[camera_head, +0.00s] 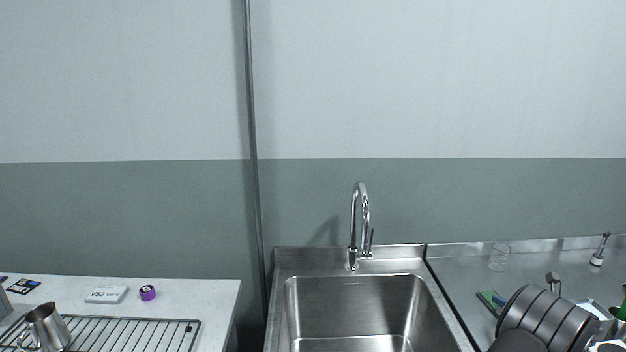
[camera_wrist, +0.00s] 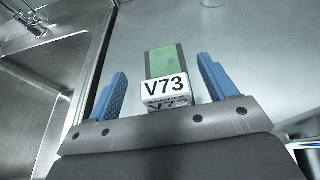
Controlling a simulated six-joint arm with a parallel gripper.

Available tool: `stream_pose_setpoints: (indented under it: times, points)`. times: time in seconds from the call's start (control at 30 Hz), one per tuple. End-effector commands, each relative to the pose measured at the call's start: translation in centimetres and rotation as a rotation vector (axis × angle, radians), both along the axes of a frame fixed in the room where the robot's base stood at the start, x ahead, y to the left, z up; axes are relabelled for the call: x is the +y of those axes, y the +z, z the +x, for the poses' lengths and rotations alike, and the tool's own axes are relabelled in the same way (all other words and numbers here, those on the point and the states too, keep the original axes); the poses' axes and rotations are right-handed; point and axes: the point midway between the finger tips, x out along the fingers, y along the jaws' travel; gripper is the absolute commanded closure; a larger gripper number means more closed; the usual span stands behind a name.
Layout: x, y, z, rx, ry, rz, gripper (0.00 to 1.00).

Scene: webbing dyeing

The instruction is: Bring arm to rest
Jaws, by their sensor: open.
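My gripper (camera_wrist: 162,68) shows in the wrist view with its two blue fingers spread wide. A white block marked V73 (camera_wrist: 166,88) shows between the fingers, with a gap on each side. A green strip with a dark border (camera_wrist: 165,61) extends beyond the block over the steel counter (camera_wrist: 235,45). I cannot tell how far below the fingertips the block sits. In the head view, a small green item (camera_head: 490,299) lies on the right counter, left of the dark ribbed shape that is probably my arm. My gripper's fingers cannot be made out in the head view.
A steel sink (camera_head: 355,305) with a tall faucet (camera_head: 360,225) stands in the middle. A clear glass (camera_head: 499,257) is on the right counter. The left table holds a wire rack (camera_head: 130,335), metal pitcher (camera_head: 45,327), white V52-like box (camera_head: 106,295) and purple roll (camera_head: 147,293).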

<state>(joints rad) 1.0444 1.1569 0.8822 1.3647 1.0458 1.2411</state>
Motion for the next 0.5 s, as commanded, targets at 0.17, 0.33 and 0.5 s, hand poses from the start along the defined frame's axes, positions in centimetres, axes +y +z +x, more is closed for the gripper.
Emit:
stream_pose_setpoints:
  times: [0.17,0.33,0.5]
  points:
    - [-0.5,1.5,-3.5,0.000,-0.002,-0.001,0.22]
    - [-0.8,2.8,-6.6,0.000,-0.002,0.000,0.22]
    - [-0.5,2.3,-5.7,0.001,0.004,0.003,0.22]
